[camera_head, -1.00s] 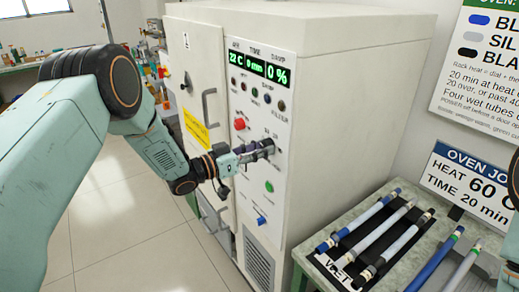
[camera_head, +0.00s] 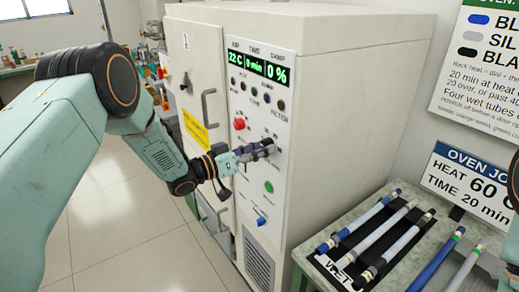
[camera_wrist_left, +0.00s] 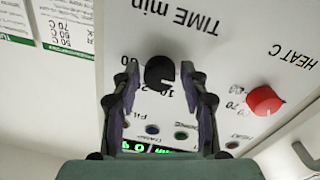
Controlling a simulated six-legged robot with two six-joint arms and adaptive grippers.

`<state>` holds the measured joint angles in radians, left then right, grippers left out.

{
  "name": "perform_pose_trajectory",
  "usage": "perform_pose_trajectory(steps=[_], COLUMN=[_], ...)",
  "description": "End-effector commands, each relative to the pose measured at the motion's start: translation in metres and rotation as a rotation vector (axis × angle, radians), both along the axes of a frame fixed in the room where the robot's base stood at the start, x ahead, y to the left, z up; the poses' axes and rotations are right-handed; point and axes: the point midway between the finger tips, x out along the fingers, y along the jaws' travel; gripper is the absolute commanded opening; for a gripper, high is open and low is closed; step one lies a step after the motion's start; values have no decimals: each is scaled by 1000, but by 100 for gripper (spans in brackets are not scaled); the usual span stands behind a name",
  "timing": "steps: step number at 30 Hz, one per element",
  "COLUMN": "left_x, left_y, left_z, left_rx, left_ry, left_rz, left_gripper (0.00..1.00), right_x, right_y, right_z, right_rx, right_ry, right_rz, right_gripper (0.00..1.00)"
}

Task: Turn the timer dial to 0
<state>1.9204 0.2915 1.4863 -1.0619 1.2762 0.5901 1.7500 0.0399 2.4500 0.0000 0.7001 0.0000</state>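The timer dial is a black round knob (camera_wrist_left: 159,72) below the upside-down "TIME min" label in the left wrist view. In the head view my left gripper (camera_head: 267,148) is at the oven's front panel and hides the dial. In the left wrist view my left gripper (camera_wrist_left: 160,70) has one finger on each side of the knob, with small gaps showing. It is open around the knob; I cannot tell whether anything touches. The green display (camera_head: 258,67) reads 22 C, 0 min and 0 %. My right gripper is not in view.
The red heat dial (camera_wrist_left: 264,100) is close beside the timer dial. A green button (camera_head: 268,187) and a blue switch (camera_head: 261,221) are lower on the panel. The oven door handle (camera_head: 208,105) is left. A bench with several rods (camera_head: 385,243) stands at right.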

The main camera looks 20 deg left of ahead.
Motion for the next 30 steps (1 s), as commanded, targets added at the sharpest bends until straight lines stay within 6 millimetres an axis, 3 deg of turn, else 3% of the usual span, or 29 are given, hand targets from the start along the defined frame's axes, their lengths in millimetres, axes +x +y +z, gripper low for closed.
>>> perform_pose_trajectory(steps=[3, 14, 30], left_x=[0, -3, -71], left_y=[0, 3, 64], left_z=[0, 0, 0], left_rx=[1, 0, -3], left_ry=[-1, 0, -2], left_rz=[0, 1, 5], left_gripper=[57, 57, 57], right_x=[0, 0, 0], right_y=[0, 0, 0], right_z=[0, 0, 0], right_rx=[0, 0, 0], right_ry=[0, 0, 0], right_rz=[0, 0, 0], right_gripper=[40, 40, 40])
